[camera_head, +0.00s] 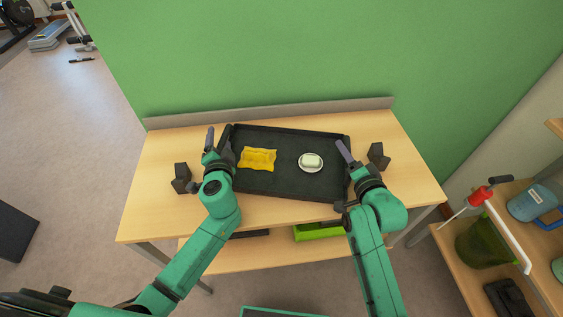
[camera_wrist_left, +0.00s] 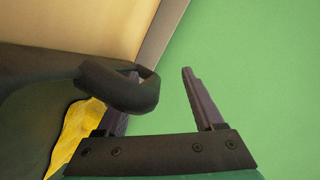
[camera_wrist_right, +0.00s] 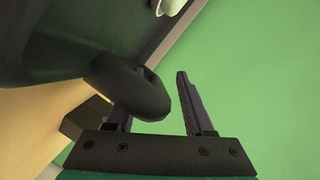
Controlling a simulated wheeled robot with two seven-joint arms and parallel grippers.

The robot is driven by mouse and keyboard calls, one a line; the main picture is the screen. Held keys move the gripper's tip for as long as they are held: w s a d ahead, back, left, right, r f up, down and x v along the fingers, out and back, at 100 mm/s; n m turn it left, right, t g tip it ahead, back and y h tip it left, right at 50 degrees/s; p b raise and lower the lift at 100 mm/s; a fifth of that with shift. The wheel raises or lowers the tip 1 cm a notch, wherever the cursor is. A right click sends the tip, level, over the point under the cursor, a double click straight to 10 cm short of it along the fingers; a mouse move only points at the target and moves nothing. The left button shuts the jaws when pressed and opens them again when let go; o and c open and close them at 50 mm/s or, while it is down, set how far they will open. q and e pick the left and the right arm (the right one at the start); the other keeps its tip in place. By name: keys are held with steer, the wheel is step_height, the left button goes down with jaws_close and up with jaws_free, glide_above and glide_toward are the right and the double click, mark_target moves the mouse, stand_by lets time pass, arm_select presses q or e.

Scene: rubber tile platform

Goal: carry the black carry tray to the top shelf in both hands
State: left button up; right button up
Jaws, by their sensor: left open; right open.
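The black carry tray (camera_head: 285,190) lies flat on the wooden table, its handles at the left and right ends. It holds a yellow cloth (camera_head: 258,159) and a white soap bar on a small dish (camera_head: 311,161). My left gripper (camera_head: 213,146) is open at the tray's left end; the left wrist view shows the handle loop (camera_wrist_left: 125,88) overlapping one finger, the other finger apart from it. My right gripper (camera_head: 348,157) is open at the right end, with the handle loop (camera_wrist_right: 135,90) likewise across one finger. Contact with the handles cannot be told.
Dark blocks stand on the table (camera_head: 150,215) left (camera_head: 181,178) and right (camera_head: 378,156) of the tray. A green wall is behind. A wooden shelf unit (camera_head: 460,270) at right holds a green pitcher (camera_head: 484,242) and a blue mug (camera_head: 533,203). A green bin (camera_head: 318,231) sits below the tabletop.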

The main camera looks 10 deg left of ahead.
arm_select(q)
steer(key=shift+s+d+f, duration=0.15)
steer(key=shift+f, duration=0.5)
arm_select(e)
steer(key=shift+d, duration=0.1)
arm_select(q)
steer(key=shift+s, duration=0.15)
steer(key=v, duration=0.5)
steer(key=r+v, duration=0.1)
steer(key=v, duration=0.2)
arm_select(e)
steer(key=shift+w+f, duration=0.1)
steer(key=shift+f, duration=0.1)
arm_select(q)
steer(key=shift+w, duration=0.25)
arm_select(e)
steer(key=shift+o, duration=0.2)
steer(key=shift+o, duration=1.4)
